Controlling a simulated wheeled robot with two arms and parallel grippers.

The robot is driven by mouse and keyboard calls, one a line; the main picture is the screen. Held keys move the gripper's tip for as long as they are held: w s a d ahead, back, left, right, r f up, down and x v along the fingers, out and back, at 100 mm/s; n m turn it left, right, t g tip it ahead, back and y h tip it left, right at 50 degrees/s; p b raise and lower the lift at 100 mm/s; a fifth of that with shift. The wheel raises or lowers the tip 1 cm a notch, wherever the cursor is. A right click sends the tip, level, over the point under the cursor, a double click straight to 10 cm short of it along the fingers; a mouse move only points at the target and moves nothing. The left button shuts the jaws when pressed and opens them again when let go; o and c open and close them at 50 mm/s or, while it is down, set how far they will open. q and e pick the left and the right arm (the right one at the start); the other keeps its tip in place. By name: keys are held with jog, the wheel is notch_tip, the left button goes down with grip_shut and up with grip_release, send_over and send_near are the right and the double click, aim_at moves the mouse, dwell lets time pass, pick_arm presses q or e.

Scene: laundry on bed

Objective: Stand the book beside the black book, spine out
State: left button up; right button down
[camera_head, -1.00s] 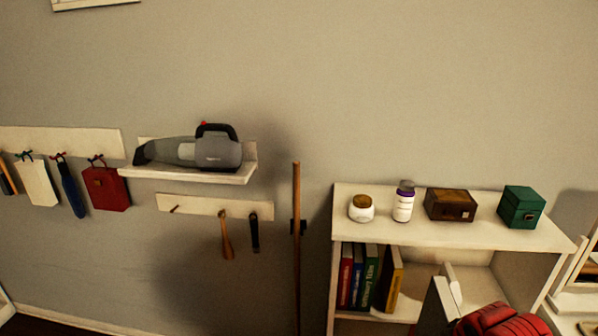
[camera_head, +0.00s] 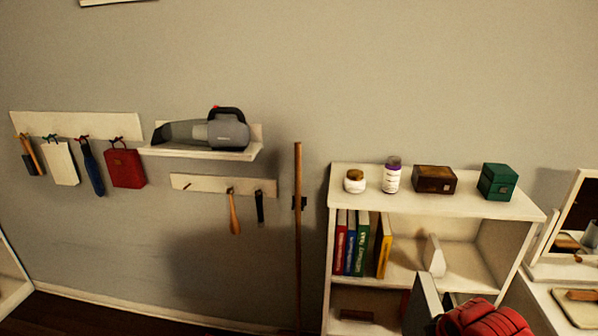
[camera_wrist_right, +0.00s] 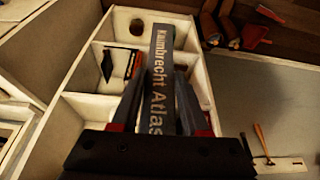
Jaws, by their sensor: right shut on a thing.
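A grey book lettered "Kalmbrecht Atlas" (camera_wrist_right: 158,80) is held between the fingers of my right gripper (camera_wrist_right: 160,95) in the right wrist view. The gripper is shut on it, and the book points toward the white shelf unit (camera_wrist_right: 62,118). In the head view the red part of my right arm (camera_head: 485,318) shows at the bottom, with a grey slab (camera_head: 424,300) beside it, in front of the shelf. I cannot tell for sure which book is the black one. My left gripper is out of view.
Red (camera_head: 340,240), blue (camera_head: 351,242), green (camera_head: 361,245) and yellow (camera_head: 383,247) books stand at the left of the upper compartment; the yellow one leans. A white bookend (camera_head: 434,256) stands right of them, with free room between. A jar, bottle and boxes stand on top.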

jog(key=a+f+n+y, duration=0.1)
jog(key=a+f, duration=0.1)
jog(key=a, duration=0.7)
jog(key=a+f+n, duration=0.1)
jog(key=a+f, duration=0.2)
jog(key=a, duration=0.5)
jog(key=w+r, duration=0.5)
jog(key=shift+a+r+b, duration=0.25)
jog(key=shift+a+b, duration=0.05)
jog(key=shift+d, duration=0.1)
